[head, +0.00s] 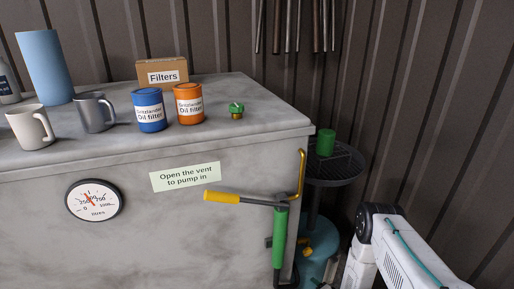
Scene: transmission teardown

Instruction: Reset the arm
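My white arm (408,258) enters at the lower right, with a dark joint at its upper end and a teal line along it. My gripper is not visible in the head view, so I cannot see whether it is open or holds anything. The visible part of the arm appears in front of the corrugated wall, to the right of a round dark grille stand (334,168).
A grey tank (240,160) bears mugs, a blue can (150,110), an orange can (188,103), a Filters box (162,72) and a green-topped fitting (236,110). A yellow-handled pump (280,235) stands at its front. A green cylinder (326,142) sits on the stand.

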